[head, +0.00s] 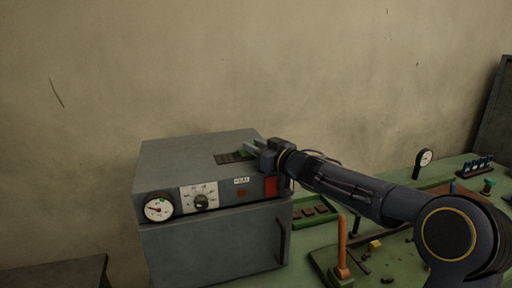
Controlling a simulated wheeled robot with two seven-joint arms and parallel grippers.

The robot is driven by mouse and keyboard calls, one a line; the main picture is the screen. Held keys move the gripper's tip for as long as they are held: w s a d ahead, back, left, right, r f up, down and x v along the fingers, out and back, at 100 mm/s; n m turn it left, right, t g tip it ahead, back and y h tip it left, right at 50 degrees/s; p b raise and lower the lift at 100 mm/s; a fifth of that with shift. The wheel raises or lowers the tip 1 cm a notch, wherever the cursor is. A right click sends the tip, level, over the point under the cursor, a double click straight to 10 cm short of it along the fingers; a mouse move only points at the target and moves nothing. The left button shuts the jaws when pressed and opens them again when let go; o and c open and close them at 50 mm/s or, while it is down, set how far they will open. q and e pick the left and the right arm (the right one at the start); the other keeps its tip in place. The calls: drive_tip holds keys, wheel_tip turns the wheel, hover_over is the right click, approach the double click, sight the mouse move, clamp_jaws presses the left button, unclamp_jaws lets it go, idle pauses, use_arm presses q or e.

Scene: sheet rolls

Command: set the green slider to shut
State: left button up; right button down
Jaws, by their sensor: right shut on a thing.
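The green slider (242,153) shows as a small green piece at the right end of a dark slotted vent (226,158) on top of a grey metal cabinet (180,160). My right gripper (251,149) reaches in from the right over the cabinet's top right edge. Its fingers are shut on the green slider and hide part of it. Whether slots lie hidden under the fingers I cannot tell. My left gripper is not in view.
On the green bench stand an orange lever (342,245), a tray (328,217) and another gauge (424,158). The wall behind is bare.

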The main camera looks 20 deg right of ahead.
sight(250, 173)
drive_tip(key=shift+a, duration=0.1)
drive_tip(key=a+b, duration=0.2)
drive_tip(key=a, duration=0.4)
drive_tip(key=shift+s+a+b, duration=0.15)
drive_tip(key=shift+a+b, duration=0.2)
drive_tip(key=c, duration=1.2)
unclamp_jaws()
drive_tip(key=shift+a, duration=0.15)
drive_tip(key=shift+s+d, duration=0.3)
drive_tip(key=v, duration=0.7)
drive_tip(key=shift+s, duration=0.1)
